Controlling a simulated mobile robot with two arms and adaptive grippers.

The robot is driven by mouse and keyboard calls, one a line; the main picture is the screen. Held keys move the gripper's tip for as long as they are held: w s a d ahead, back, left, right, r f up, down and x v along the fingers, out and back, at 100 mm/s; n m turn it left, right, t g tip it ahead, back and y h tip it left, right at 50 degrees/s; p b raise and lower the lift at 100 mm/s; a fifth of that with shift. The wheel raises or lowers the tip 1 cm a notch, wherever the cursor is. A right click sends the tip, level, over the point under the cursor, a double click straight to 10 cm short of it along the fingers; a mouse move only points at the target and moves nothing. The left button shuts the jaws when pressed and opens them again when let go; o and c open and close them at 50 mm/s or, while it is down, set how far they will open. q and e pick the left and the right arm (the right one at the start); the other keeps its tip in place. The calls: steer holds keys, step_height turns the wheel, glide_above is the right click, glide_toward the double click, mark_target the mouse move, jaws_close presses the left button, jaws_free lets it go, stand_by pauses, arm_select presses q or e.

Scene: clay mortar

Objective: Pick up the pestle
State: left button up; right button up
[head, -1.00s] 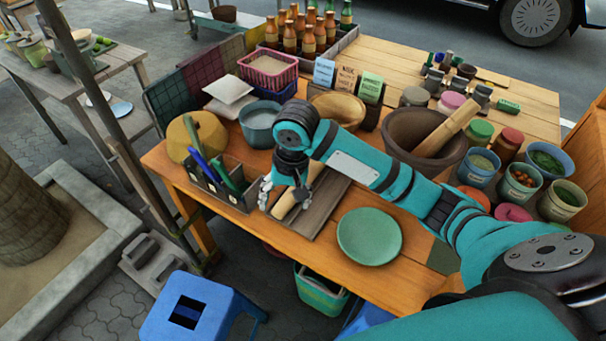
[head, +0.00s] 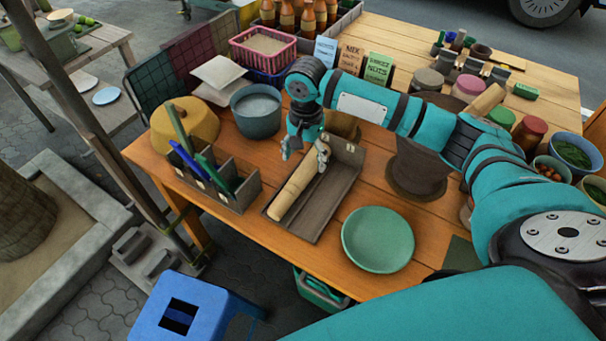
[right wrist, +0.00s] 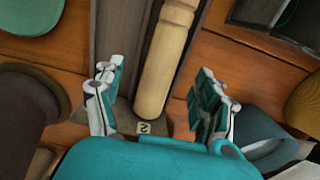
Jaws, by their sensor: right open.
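A pale wooden pestle (head: 292,196) lies lengthwise in a shallow dark wooden tray (head: 327,200) near the table's front. My right gripper (head: 304,160) is open and empty above the tray's far part, with its fingers around the pestle's far end in the picture. In the right wrist view, the pestle (right wrist: 164,62) runs between the two spread fingers of the gripper (right wrist: 157,98), apart from both. A second wooden pestle (head: 486,100) leans out of the brown clay mortar (head: 416,172), which my right arm partly hides. My left gripper is not in view.
A divided holder (head: 232,194) with pens stands close left of the tray. A green plate (head: 378,240) lies to its right. A blue-grey bowl (head: 256,112) and a round yellow-brown lidded object (head: 186,124) stand behind. Jars and bowls crowd the right side.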

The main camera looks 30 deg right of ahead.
mark_target(303, 170)
steer(key=shift+f, duration=0.6)
steer(key=shift+a+f, duration=0.1)
steer(key=shift+f, duration=0.25)
step_height(303, 170, down, 4)
steer(key=shift+w+a+r, duration=0.1)
steer(key=shift+a+r, duration=0.05)
steer(key=shift+f, duration=0.4)
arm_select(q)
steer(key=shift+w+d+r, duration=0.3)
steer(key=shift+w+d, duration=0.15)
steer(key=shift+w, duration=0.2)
arm_select(e)
steer(key=c, duration=0.4)
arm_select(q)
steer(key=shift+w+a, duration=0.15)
arm_select(e)
jaws_close()
